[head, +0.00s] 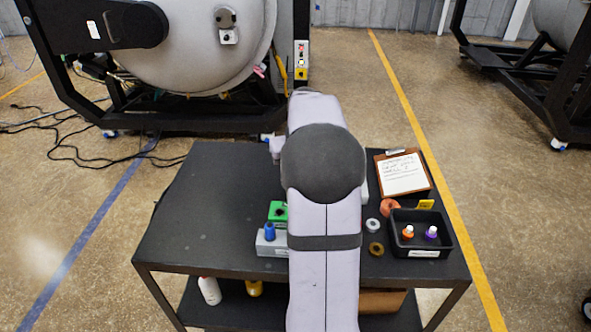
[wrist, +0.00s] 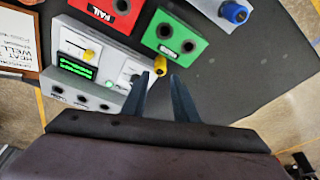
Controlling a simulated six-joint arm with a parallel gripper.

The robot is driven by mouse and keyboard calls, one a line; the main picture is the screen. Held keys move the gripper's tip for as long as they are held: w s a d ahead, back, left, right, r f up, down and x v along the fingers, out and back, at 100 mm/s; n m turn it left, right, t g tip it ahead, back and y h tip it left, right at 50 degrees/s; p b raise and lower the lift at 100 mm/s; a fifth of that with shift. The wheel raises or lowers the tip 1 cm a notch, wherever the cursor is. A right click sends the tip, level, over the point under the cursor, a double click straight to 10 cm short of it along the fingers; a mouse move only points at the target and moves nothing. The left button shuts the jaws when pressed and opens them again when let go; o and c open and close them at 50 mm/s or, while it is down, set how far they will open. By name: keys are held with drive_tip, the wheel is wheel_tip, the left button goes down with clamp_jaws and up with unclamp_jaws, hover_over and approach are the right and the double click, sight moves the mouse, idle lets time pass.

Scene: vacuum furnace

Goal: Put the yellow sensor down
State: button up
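In the wrist view, the yellow sensor (wrist: 160,66) sits between the tips of my gripper (wrist: 160,77), whose fingers stand close on both sides of it. It is over or beside the edge of a grey tester (wrist: 118,58) with a lit green display; I cannot tell whether it touches the tester. A green block (wrist: 163,44) with two dark holes lies just beyond it. A red block (wrist: 97,16) marked FAIL also has two holes. In the head view, my arm hides the gripper and the yellow sensor.
A grey block with a blue sensor (head: 270,231) stands at the table's front. The table's left side (head: 200,210) is clear.

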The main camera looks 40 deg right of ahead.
drive_tip(key=v, duration=0.4)
drive_tip(key=shift+r+b, duration=0.1)
drive_tip(key=shift+b, duration=0.2)
drive_tip(key=o, duration=0.3)
drive_tip(key=shift+o, duration=0.2)
drive_tip(key=shift+a, duration=0.1)
